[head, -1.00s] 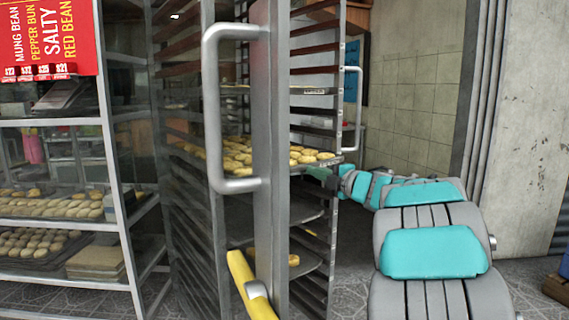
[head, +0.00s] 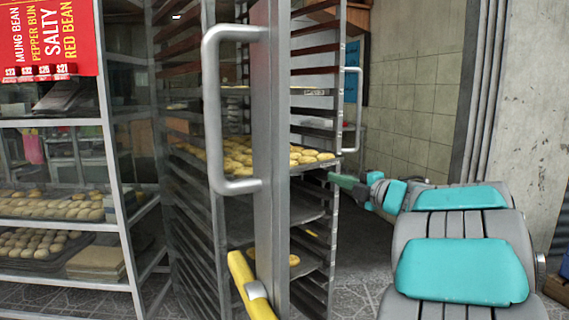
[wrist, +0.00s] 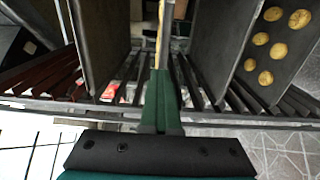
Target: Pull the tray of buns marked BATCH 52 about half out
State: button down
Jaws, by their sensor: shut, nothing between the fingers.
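The tall metal rack (head: 337,125) holds several trays. A tray full of yellow buns (head: 308,157) sits at mid-height, its middle hidden behind the steel upright. No BATCH 52 marking is readable. My gripper (head: 332,177) is shut and empty, just below and to the right of that tray's visible right end in the head view. In the wrist view my shut fingers (wrist: 161,78) point at the rack. A tray seen nearly edge-on, with some yellow on it (wrist: 164,18), lies straight beyond the tips. I cannot tell whether they touch it.
Below sit a dark bare tray (head: 290,208) and a tray with a few buns (head: 308,260). A steel upright with a large handle (head: 212,110) and a yellow bar (head: 248,285) stand in front. A bakery shelf (head: 60,210) is at left, a wall (head: 520,120) at right.

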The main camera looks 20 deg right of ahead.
jog(key=v, duration=0.7)
jog(key=shift+s, duration=0.2)
jog(key=shift+d, duration=0.1)
jog(key=c, duration=1)
grip_release()
jog(key=shift+o, duration=0.2)
jog(key=v, duration=0.8)
jog(key=shift+d, duration=0.1)
